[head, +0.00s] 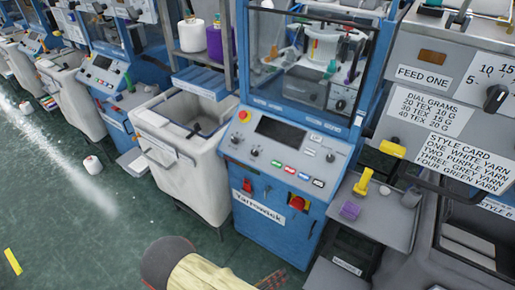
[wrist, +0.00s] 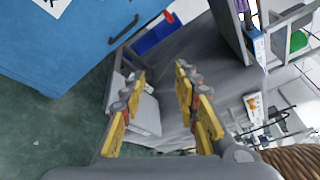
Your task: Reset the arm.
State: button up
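My gripper (wrist: 160,76) shows in the wrist view with its two yellow-padded fingers spread apart. It is open, and nothing is between the fingers. Beyond it are a grey surface (wrist: 205,100) and the green floor (wrist: 60,120); I cannot tell how far away the surface is. A blue cabinet side (wrist: 80,40) is at the upper left of that view. My gripper cannot be made out in the head view.
In the head view, a blue knitting machine (head: 265,212) stands in the middle, with a white bin (head: 190,165) to its left. A grey shelf (head: 385,222) to its right holds a yellow part (head: 362,183) and a purple block (head: 349,211). Green floor (head: 90,225) is mostly open at left.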

jog(key=s+r+m+g+y, duration=0.2)
jog(key=r+m+g+y, duration=0.15)
jog(key=r+m, duration=0.45)
jog(key=s+d+r+m+g+y, duration=0.1)
jog(key=s+r+m+g+y, duration=0.2)
jog(key=r+m, duration=0.5)
jog(key=s+r+m+g+y, duration=0.2)
jog(key=r+m+g, duration=0.35)
jog(key=m, duration=0.45)
jog(key=d+r+m+t+y, duration=0.2)
jog(key=d+r+m+t, duration=0.2)
jog(key=r, duration=0.7)
jog(key=s+d+r+m+t+y, duration=0.1)
jog(key=d+r+m+t, duration=0.3)
jog(key=r, duration=0.8)
jog(key=d+m+y, duration=0.1)
jog(key=d+m, duration=0.1)
jog(key=d, duration=0.1)
jog(key=shift+r+y, duration=0.25)
jog(key=shift+y, duration=0.1)
